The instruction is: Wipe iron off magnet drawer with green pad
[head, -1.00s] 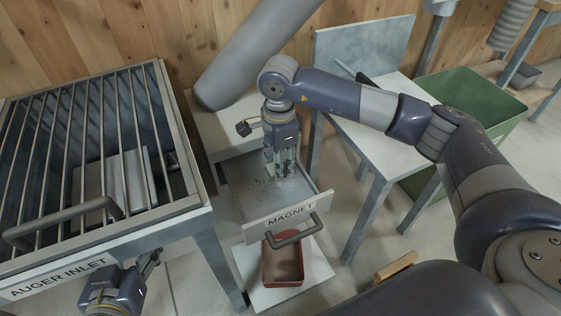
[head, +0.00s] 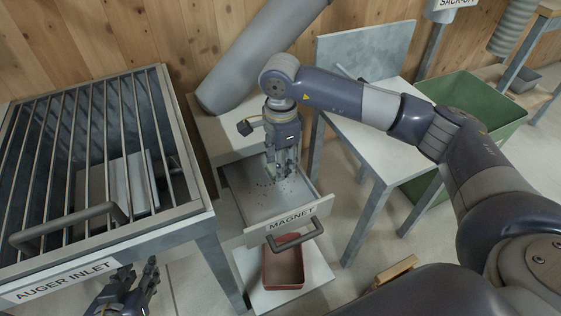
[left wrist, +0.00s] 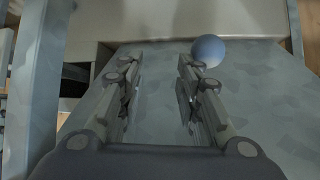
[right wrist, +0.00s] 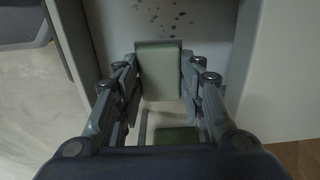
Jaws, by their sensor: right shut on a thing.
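The magnet drawer (head: 257,207) is pulled out below the sloping grey pipe, its front labelled MAGNET and fitted with a grey handle (head: 294,234). Dark iron specks (head: 287,188) are scattered on its surface, and they also show in the right wrist view (right wrist: 168,14). My right gripper (head: 282,172) points down into the drawer. It is shut on the green pad (right wrist: 160,72), a pale green block between its fingers. Whether the pad touches the drawer surface I cannot tell. My left gripper (head: 140,278) is open and empty, low beside the auger inlet.
The barred auger inlet (head: 100,238) stands at left. A red tray (head: 283,268) sits below the drawer handle. A grey-white table (head: 385,150) and a green bin (head: 470,100) are at right. The left wrist view shows a bluish ball (left wrist: 208,50) beyond the fingers.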

